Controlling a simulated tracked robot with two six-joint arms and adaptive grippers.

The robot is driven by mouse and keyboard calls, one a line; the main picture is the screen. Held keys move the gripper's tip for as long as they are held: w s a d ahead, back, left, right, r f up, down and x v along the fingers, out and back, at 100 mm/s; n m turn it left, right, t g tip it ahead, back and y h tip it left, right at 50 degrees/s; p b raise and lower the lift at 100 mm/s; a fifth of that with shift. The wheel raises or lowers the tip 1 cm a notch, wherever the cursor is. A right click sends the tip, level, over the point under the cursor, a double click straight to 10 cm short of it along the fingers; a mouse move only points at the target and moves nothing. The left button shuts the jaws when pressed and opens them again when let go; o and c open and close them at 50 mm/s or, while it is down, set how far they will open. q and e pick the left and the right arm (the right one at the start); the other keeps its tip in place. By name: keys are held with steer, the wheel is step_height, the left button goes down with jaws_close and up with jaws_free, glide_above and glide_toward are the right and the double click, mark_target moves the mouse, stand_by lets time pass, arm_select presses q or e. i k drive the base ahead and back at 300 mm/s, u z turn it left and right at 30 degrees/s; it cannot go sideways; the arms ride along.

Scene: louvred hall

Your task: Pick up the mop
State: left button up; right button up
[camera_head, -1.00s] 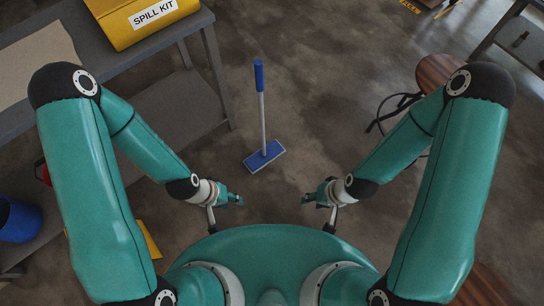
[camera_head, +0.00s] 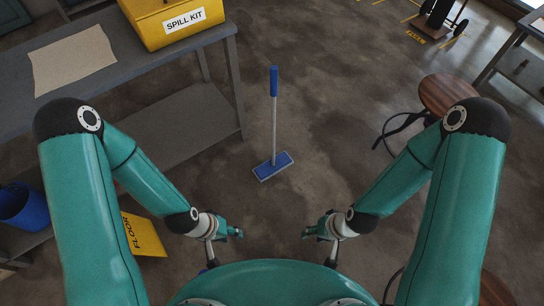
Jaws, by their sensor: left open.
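The mop (camera_head: 273,125) stands upright on the floor ahead of me, a little left of the picture's middle. It has a blue grip at the top, a grey pole and a flat blue head on the floor. My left gripper (camera_head: 238,233) is open and empty, nearer to me than the mop head and apart from it. My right gripper (camera_head: 306,231) is also apart from the mop, to the right and nearer to me. Its fingers are too small to tell whether they are open.
A grey table (camera_head: 215,35) at the left bears a yellow spill kit box (camera_head: 175,22) and a tan sheet (camera_head: 73,60). A blue bucket (camera_head: 22,207) and a yellow floor sign (camera_head: 143,236) are at lower left. A round wooden stool (camera_head: 447,93) stands right. Floor around the mop is clear.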

mark_target(277, 163)
steer(key=u, duration=0.05)
steer(key=i, duration=0.9)
steer(key=z, duration=0.1)
